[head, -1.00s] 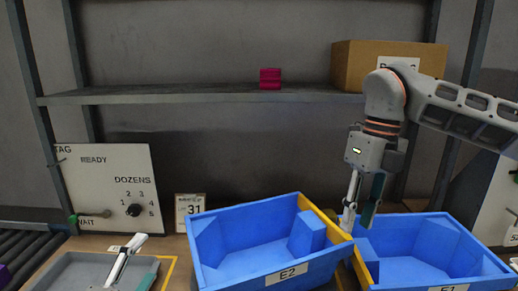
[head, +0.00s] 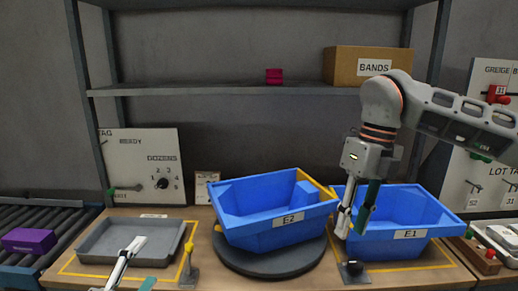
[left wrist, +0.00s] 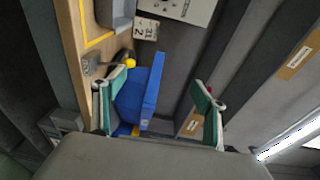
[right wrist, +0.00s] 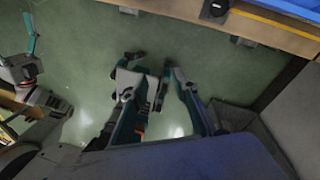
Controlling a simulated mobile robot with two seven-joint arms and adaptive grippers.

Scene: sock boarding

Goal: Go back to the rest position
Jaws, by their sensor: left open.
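My left gripper (head: 146,260) shows at the bottom left of the head view, in front of the grey tray (head: 88,253). In the left wrist view its two fingers (left wrist: 158,105) stand wide apart, with blue bin E2 (left wrist: 136,98) seen between them and nothing held. My right gripper (head: 352,230) hangs fingers down in front of the gap between bin E2 (head: 275,238) and bin E1 (head: 405,243). In the right wrist view its fingers (right wrist: 155,80) are apart and empty above the green floor (right wrist: 90,60).
Bin E2 sits tilted on a dark round turntable (head: 268,262). A shelf (head: 200,88) behind holds a magenta stack (head: 274,76) and a BANDS box (head: 340,66). A conveyor (head: 35,217) at left carries a purple block (head: 29,241). Small posts stand along the bench front.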

